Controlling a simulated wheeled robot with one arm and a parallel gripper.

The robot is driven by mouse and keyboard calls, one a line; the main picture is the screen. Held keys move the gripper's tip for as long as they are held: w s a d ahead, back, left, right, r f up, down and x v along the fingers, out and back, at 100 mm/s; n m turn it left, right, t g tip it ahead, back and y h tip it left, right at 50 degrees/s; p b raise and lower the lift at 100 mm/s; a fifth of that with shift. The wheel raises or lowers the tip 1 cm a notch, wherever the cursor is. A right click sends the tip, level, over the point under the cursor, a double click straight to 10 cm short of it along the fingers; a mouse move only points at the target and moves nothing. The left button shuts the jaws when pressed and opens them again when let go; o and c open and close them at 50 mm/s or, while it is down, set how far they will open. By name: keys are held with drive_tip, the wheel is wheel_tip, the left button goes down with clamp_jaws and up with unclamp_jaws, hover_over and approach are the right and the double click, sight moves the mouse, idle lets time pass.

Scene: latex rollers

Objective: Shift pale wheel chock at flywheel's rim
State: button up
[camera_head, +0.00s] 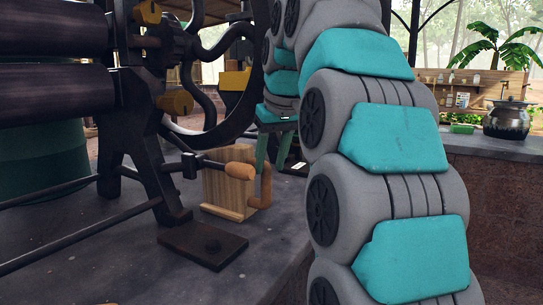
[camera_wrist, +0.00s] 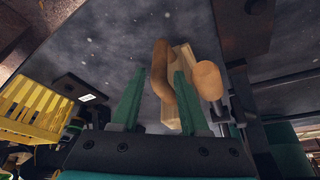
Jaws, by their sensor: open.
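The pale wooden wheel chock (camera_head: 224,193) stands on the dark bench top beside the machine's black frame and flywheel (camera_head: 212,137). An orange-brown curved handle (camera_head: 265,186) sticks out from its right side. My gripper (camera_head: 271,170) is open and empty, pointing down close behind and above the handle. In the wrist view, my gripper (camera_wrist: 159,74) has its teal fingers either side of the line to the handle (camera_wrist: 161,68), with the chock (camera_wrist: 184,58) partly behind the right finger. I cannot tell whether the fingers touch it.
A crank's wooden knob (camera_head: 240,171) juts in front of the chock's upper part. A black foot plate (camera_head: 203,245) lies in front. Dark rollers (camera_head: 55,92) fill the left. In the wrist view, a yellow crate (camera_wrist: 32,108) stands at left. The bench's right edge is close.

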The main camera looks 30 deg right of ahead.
sight(268, 173)
drive_tip(key=shift+x, duration=3.05)
clamp_jaws()
